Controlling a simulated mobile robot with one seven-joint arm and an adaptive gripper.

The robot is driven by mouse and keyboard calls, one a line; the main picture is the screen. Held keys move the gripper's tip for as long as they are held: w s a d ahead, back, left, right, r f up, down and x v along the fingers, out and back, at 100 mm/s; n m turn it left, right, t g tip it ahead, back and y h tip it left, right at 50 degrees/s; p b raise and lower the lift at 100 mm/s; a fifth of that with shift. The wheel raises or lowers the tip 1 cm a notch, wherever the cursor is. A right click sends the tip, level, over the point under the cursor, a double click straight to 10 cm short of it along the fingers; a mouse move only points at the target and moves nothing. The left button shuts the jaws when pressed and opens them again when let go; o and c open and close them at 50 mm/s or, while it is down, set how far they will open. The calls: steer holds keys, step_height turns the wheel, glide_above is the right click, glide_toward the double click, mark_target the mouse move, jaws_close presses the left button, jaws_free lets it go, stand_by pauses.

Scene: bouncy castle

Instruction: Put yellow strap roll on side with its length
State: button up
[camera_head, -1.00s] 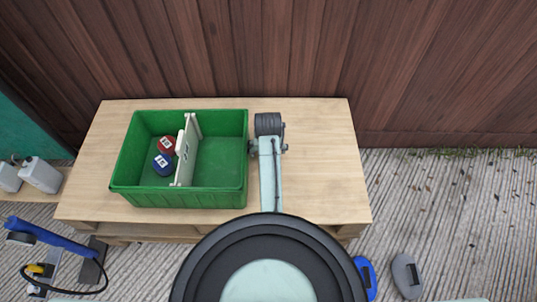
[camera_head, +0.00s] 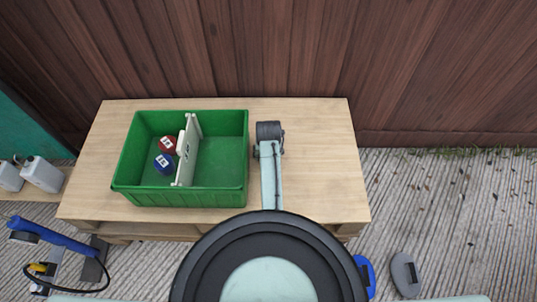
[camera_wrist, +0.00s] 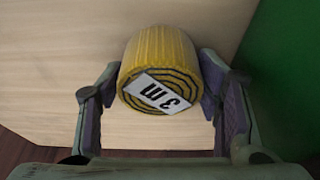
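The yellow strap roll (camera_wrist: 160,55) shows in the wrist view, with a dark and yellow spiral end and a white "3 m" label. It rests on the wooden table (camera_head: 325,170). My gripper (camera_wrist: 160,80) has a finger against each side of the roll. In the head view my gripper (camera_head: 269,150) is over the table, right of the green crate (camera_head: 215,198), and hides the roll. A white divider (camera_head: 188,150) with dark marks splits the crate. A red roll (camera_head: 168,144) and a blue roll (camera_head: 163,164), both labelled, lie in the left compartment. The right compartment is empty.
The crate's right wall stands close to the left of my gripper. The table's right part is clear. A brown wooden wall (camera_head: 270,50) stands behind the table. White canisters (camera_head: 42,174) and a blue tool (camera_head: 50,238) are at the left.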

steer(key=c, duration=0.9)
steer(key=shift+r, duration=0.2)
